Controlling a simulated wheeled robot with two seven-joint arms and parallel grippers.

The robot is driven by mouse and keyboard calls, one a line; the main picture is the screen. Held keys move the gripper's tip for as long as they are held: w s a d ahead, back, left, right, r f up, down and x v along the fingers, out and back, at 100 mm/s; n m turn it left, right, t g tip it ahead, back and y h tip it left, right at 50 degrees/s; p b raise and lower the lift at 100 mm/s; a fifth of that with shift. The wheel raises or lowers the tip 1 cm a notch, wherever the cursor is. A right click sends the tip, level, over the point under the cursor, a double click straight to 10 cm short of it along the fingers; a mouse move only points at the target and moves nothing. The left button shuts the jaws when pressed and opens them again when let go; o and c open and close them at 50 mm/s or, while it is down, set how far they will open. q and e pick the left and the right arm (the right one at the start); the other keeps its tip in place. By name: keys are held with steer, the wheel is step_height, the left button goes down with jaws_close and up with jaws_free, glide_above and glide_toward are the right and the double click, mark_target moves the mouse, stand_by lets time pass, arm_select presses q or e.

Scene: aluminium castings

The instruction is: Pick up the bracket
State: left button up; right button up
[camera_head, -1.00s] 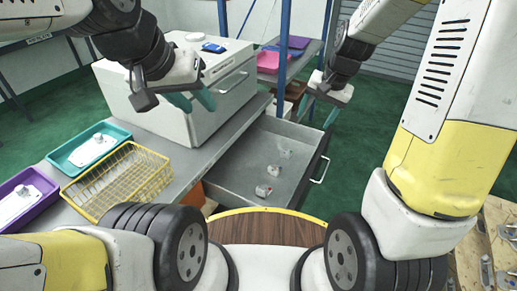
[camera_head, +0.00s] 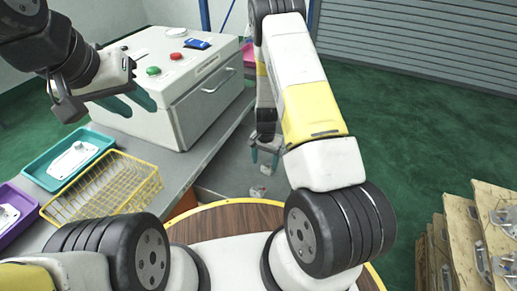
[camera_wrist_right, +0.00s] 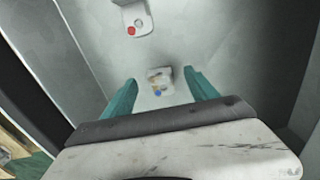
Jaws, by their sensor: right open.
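Pale metal castings lie on the grey drawer floor. In the right wrist view, one small casting with a blue dot (camera_wrist_right: 160,80) shows between my fingertips. Another, with a red dot (camera_wrist_right: 133,20), lies at the top. I cannot tell which is the bracket. My right gripper (camera_head: 265,156) points down into the drawer, open and empty; its teal fingers also show in the wrist view (camera_wrist_right: 162,90). In the head view, a casting (camera_head: 257,192) shows just below this gripper, and my arm hides much of the drawer. My left gripper (camera_head: 132,101) is open and empty before the white cabinet.
The white cabinet (camera_head: 165,110) with buttons stands on the grey bench. A yellow wire basket (camera_head: 105,190), a teal tray (camera_head: 40,165) and a purple tray (camera_head: 28,225) hold the left side. The drawer wall (camera_wrist_right: 85,55) rises close beside my right gripper. Wooden racks (camera_head: 455,235) stand at right.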

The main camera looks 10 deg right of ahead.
mark_target(266, 166)
step_height(266, 166, down, 5)
steer(key=shift+d, duration=0.15)
jaws_close()
stand_by(0.4)
